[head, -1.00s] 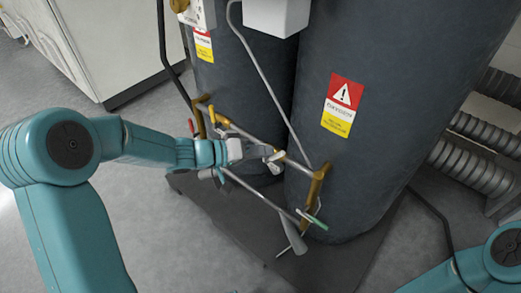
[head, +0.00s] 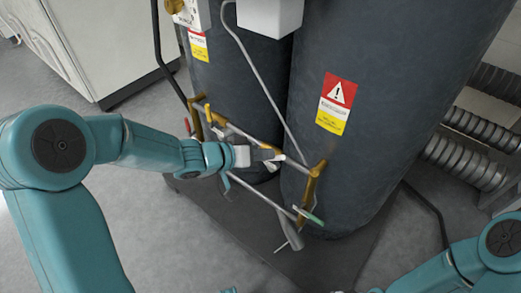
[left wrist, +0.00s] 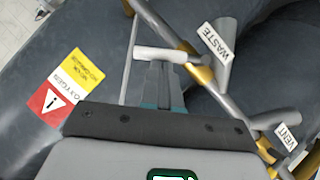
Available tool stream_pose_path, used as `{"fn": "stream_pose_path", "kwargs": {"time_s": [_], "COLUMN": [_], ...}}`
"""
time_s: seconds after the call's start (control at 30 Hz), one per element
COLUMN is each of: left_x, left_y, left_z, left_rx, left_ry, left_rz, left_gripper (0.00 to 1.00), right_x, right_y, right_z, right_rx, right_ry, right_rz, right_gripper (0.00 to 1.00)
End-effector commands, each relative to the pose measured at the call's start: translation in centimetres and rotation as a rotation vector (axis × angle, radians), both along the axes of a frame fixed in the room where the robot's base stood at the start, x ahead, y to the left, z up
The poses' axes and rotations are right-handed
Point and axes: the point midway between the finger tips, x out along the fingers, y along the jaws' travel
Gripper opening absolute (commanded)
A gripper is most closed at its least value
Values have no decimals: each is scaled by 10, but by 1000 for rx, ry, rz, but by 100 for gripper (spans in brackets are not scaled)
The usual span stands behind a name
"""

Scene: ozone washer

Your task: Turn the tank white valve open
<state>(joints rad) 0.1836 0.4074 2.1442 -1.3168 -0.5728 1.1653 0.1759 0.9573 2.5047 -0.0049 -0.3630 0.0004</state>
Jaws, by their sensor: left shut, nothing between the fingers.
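Two dark tanks stand side by side, joined by a frame of grey pipes and brass fittings (head: 315,180). The white valve handle (left wrist: 160,55) is a short white bar on the pipework, just past my left fingertips in the left wrist view. In the head view, my arm and gripper mostly hide it. My left gripper (head: 279,155) is shut and empty at the pipes between the tanks. Its fingers (left wrist: 162,70) reach the handle's edge; I cannot tell whether they touch it. My right gripper is out of view.
Pipes labelled WASTE (left wrist: 216,42) and VENT (left wrist: 288,136) are close by. A green handle (head: 312,219) and a red one (head: 188,125) stick out from the frame. The right tank (head: 385,110) bears a warning sticker. Floor in front is clear.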

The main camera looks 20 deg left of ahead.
Motion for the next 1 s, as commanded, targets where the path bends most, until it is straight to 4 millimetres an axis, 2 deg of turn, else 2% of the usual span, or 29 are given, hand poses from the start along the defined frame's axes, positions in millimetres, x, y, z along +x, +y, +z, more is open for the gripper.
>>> {"fn": "stream_pose_path", "kwargs": {"time_s": [0.3,0.43,0.53,0.7,1.0], "left_x": [-6,-7,-7,-7,-7], "left_y": [-16,-19,-20,-22,-22], "left_z": [-17,-18,-19,-22,-25], "left_rx": [273,357,410,407,405], "left_ry": [-103,-133,-150,-150,-151], "left_rz": [-2,-1,-1,-2,-1], "left_gripper": [0,0,0,0,0], "right_x": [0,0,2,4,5], "right_y": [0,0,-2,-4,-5], "right_z": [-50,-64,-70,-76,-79], "right_rx": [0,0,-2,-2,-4], "right_ry": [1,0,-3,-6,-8], "right_rz": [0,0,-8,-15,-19], "right_gripper": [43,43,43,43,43]}}
